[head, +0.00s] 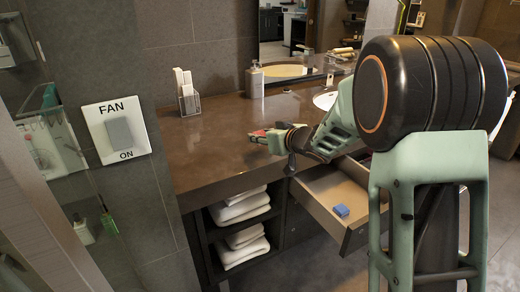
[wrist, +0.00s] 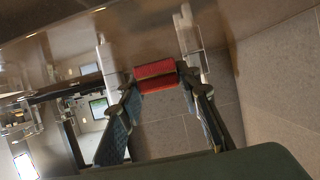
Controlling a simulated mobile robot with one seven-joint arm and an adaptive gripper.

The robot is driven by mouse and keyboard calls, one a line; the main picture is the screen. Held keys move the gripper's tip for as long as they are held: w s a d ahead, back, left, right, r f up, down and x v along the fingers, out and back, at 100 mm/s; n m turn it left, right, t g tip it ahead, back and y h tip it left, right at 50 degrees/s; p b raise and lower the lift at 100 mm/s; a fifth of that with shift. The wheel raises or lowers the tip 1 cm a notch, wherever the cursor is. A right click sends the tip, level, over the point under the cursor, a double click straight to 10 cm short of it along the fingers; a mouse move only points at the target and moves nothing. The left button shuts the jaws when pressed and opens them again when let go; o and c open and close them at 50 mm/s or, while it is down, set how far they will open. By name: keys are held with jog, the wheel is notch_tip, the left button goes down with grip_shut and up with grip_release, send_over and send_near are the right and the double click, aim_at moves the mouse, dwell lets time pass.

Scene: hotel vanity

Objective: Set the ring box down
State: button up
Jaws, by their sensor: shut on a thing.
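The ring box (wrist: 155,74) is a small red box between the two fingertips of my gripper (wrist: 157,84) in the wrist view. The fingers press on its two ends, and my gripper is shut on it. In the head view my gripper (head: 268,138) is over the brown vanity counter (head: 215,150), near its front edge. A bit of red from the ring box (head: 258,132) shows at the fingertips. I cannot tell whether the box touches the counter top or hangs a little above it.
An open drawer (head: 330,190) with a small blue block (head: 341,210) juts out below my arm. A clear holder (head: 187,99) and a soap dispenser (head: 254,81) stand at the counter's back. The left part of the counter is bare. White towels (head: 241,205) fill shelves below.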

aim_at(260, 153)
jog(key=shift+w+a+f, duration=0.2)
jog(key=shift+w+f, duration=0.1)
jog(key=shift+f, duration=0.15)
jog(key=shift+w+f+b, duration=0.15)
jog(key=shift+f+b, duration=0.2)
jog(key=shift+f, duration=1.05)
jog(key=shift+f, duration=0.25)
jog(key=o, duration=1.1)
jog(key=shift+c, duration=0.2)
jog(key=shift+b, duration=0.3)
